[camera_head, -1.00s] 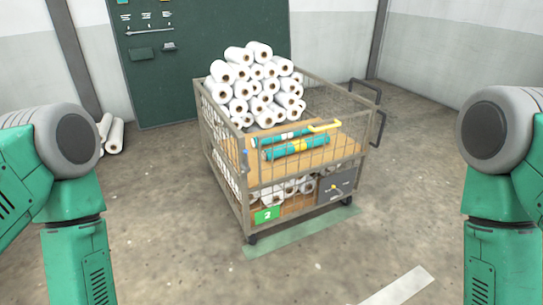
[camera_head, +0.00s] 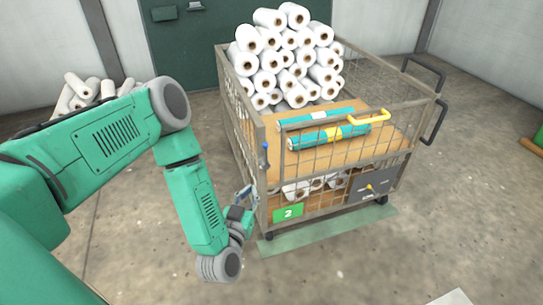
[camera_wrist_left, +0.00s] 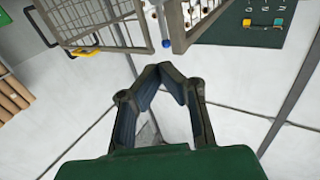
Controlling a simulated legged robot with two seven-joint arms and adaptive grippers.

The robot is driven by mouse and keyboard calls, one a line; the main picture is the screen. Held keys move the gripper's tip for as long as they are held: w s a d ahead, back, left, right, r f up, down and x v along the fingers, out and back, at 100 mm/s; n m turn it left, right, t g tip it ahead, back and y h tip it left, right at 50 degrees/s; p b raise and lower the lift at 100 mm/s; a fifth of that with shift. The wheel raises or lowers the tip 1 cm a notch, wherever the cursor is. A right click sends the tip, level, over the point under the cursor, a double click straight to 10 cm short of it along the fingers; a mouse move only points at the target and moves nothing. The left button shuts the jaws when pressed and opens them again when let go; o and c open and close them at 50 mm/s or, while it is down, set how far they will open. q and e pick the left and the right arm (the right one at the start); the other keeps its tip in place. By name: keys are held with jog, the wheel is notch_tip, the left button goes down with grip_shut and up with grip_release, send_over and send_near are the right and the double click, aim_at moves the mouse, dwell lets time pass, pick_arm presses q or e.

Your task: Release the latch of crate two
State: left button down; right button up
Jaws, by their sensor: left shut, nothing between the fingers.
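Crate two (camera_head: 243,131) is a wire-mesh trolley with a green plate marked 2 (camera_head: 288,211) low on its front left. A small blue-ended piece (camera_head: 265,150), perhaps the latch, sits at its front left corner post. It also shows as a blue knob (camera_wrist_left: 166,43) in the left wrist view, just beyond my fingertips. A yellow handle (camera_head: 372,114) is on the top front rail. My left gripper (camera_head: 247,190) is beside the front left corner, below the blue piece. In the wrist view its fingers (camera_wrist_left: 172,66) meet at the tips, empty. My right gripper is out of view.
White rolls (camera_head: 290,60) are piled in the crate, with teal tubes (camera_head: 322,125) on its brown board. More rolls (camera_head: 85,92) lie at the left.

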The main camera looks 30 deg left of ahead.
pick_arm(q)
jog(key=b, duration=0.2)
send_near(265, 154)
jog(key=b+x, duration=0.1)
jog(key=x, duration=0.5)
jog(key=shift+w+b, duration=0.35)
jog(key=shift+w, duration=0.05)
jog(key=shift+w+a, duration=0.1)
jog(key=shift+w, duration=0.25)
jog(key=shift+w+a+f, duration=0.1)
jog(key=shift+w+a, duration=0.1)
jog(key=shift+a, duration=0.15)
jog(key=shift+d, duration=0.2)
